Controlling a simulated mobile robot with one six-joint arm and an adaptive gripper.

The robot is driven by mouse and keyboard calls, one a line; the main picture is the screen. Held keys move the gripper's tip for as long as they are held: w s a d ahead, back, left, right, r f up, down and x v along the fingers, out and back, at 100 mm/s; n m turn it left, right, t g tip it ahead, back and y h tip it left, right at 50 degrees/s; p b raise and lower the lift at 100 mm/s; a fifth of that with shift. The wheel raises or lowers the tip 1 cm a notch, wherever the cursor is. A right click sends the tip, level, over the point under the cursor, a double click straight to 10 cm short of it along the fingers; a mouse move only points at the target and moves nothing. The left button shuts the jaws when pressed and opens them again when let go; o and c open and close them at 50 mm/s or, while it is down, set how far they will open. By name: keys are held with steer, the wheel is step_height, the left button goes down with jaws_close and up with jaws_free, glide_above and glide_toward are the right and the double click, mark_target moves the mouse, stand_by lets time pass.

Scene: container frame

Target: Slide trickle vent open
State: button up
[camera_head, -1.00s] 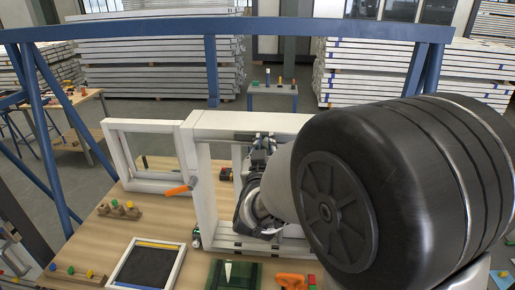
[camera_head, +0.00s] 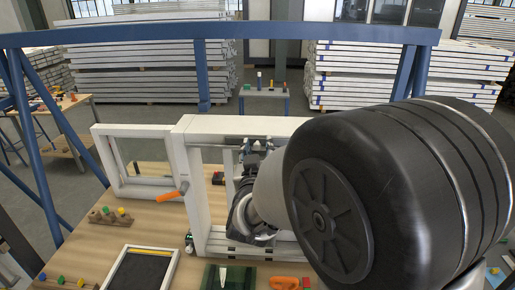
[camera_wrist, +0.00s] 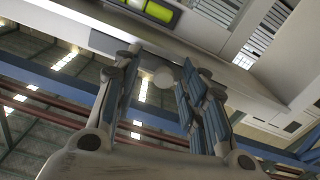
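A white window frame (camera_head: 187,185) stands upright on the wooden bench, with its open sash (camera_head: 142,188) and orange handle (camera_head: 170,195) at the left. My gripper (camera_head: 257,145) is just under the frame's top rail, partly hidden by my arm. In the wrist view my gripper (camera_wrist: 161,55) points up at the white rail (camera_wrist: 200,65), its two fingers apart. A small round pale knob (camera_wrist: 164,77) shows between the fingers; I cannot tell whether they touch it. A yellow-green strip in a dark slot (camera_wrist: 150,10) lies on the rail above. I cannot clearly make out the trickle vent's slider.
A blue rail (camera_head: 300,28) crosses behind the frame.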

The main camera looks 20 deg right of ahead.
steer(key=v, duration=0.7)
steer(key=s+a+f+n+g+y+b, duration=0.2)
steer(key=s+a+f+g+y+b, duration=0.35)
steer(key=s, duration=0.45)
steer(key=s+d+f+g, duration=0.2)
steer(key=s+f+g, duration=0.1)
steer(key=s, duration=0.6)
steer(key=s+d+f+g, duration=0.3)
steer(key=s+f+g, duration=0.1)
steer(key=s, duration=0.6)
steer(key=shift+d+f+m+b, duration=0.3)
steer(key=shift+f+b, duration=0.05)
steer(key=shift+b, duration=0.1)
